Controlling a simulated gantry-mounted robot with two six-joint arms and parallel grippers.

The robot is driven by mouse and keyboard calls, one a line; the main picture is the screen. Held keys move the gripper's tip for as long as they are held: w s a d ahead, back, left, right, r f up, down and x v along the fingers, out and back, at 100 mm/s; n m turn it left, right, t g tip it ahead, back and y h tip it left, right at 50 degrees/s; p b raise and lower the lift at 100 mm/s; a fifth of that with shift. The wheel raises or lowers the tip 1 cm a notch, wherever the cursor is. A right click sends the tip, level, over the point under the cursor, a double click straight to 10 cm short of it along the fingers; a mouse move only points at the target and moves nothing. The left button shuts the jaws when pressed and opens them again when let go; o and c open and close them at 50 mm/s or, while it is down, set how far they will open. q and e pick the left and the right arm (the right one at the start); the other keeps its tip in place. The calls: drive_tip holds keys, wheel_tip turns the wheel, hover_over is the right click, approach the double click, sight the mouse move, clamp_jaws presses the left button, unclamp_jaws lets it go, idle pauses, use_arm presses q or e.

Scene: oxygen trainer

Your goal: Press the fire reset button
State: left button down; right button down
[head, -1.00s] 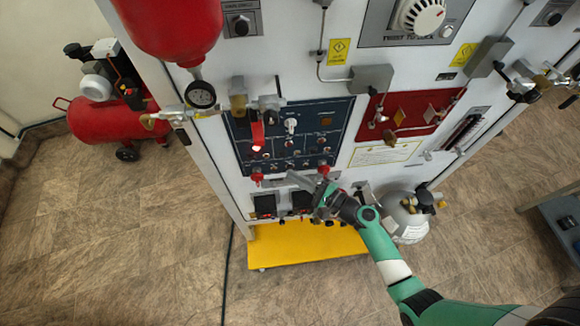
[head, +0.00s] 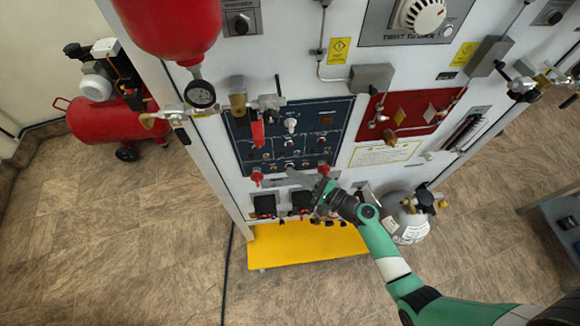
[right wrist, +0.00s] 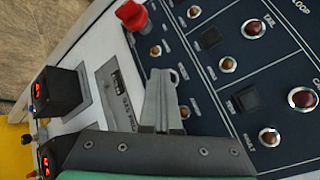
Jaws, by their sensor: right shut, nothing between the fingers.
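The dark blue control panel (head: 343,108) is on the front of the white cabinet. It also fills much of the right wrist view (right wrist: 222,92), with round red buttons or lamps and dark square buttons. I cannot read which one is the fire reset button. My right gripper (head: 299,178) is shut and empty, in front of the panel's lower edge. In the right wrist view its fingertips (right wrist: 165,74) lie together over the panel edge, near a small round button (right wrist: 155,51). They partly hide the panel, and I cannot tell whether they touch it. My left gripper is not in view.
A red knob (right wrist: 131,16) stands out near the fingers. Black display boxes (right wrist: 60,92) stick out below the panel. A red lever (head: 257,135) hangs in front of the panel. A yellow base (head: 300,244) lies below. The floor in front is open.

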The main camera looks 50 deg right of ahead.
drive_tip(key=shift+s, duration=0.1)
drive_tip(key=shift+s+a, duration=0.45)
drive_tip(key=shift+s, duration=0.05)
drive_tip(key=s+a, duration=0.3)
drive_tip(key=shift+s+a+p, duration=0.1)
drive_tip(key=shift+s+p, duration=0.2)
drive_tip(key=shift+s, duration=0.1)
idle(1.0)
